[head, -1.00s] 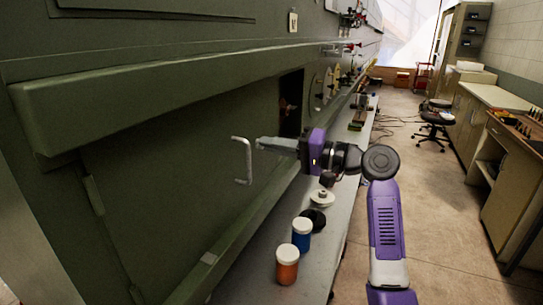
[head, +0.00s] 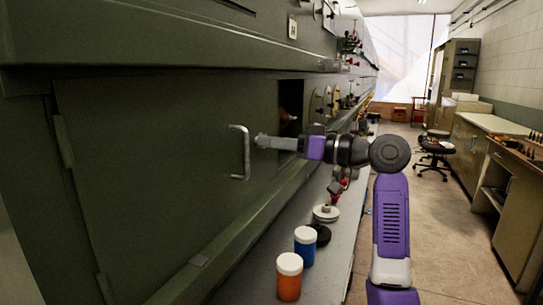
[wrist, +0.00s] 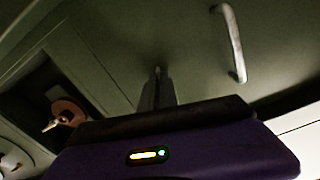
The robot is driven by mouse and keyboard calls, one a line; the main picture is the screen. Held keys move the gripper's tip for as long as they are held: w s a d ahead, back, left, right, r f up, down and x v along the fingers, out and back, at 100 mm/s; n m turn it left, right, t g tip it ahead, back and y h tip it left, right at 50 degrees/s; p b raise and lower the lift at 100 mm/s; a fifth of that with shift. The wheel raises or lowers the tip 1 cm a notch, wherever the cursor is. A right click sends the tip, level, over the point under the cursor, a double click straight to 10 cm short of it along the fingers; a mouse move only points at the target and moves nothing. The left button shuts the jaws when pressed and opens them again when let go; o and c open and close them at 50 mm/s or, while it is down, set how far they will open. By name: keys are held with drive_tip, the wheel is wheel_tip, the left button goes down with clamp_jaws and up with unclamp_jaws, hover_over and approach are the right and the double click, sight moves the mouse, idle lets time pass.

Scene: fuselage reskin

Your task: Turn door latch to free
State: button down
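The green door (head: 150,170) stands closed on the left in the head view, with a pale, upright bar handle (head: 239,153) near its right edge. The handle also shows at the upper right of the wrist view (wrist: 233,42). My gripper (head: 262,141) reaches left to the door face, just right of the handle and apart from it. In the wrist view its fingers (wrist: 157,85) lie close together and look shut, tips at the door surface. I cannot make out a separate latch; the fingertips hide that spot, and whether anything is between them is unclear.
A dark opening (head: 290,108) lies right of the door; a reddish disc (wrist: 68,112) shows inside it. Below, a grey ledge (head: 250,284) carries an orange jar (head: 289,281), a blue jar (head: 304,250) and a white-topped part (head: 326,213).

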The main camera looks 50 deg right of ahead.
drive_tip(key=shift+f+n+b, duration=0.1)
drive_tip(key=shift+n+b, duration=0.95)
drive_tip(key=shift+n, duration=0.25)
drive_tip(key=c, duration=1.6)
unclamp_jaws()
drive_tip(key=shift+s, duration=0.1)
drive_tip(key=b+v, duration=0.1)
drive_tip(key=v, duration=0.6)
drive_tip(key=shift+s+d, duration=0.1)
drive_tip(key=shift+s, duration=0.2)
drive_tip(key=shift+d, duration=0.1)
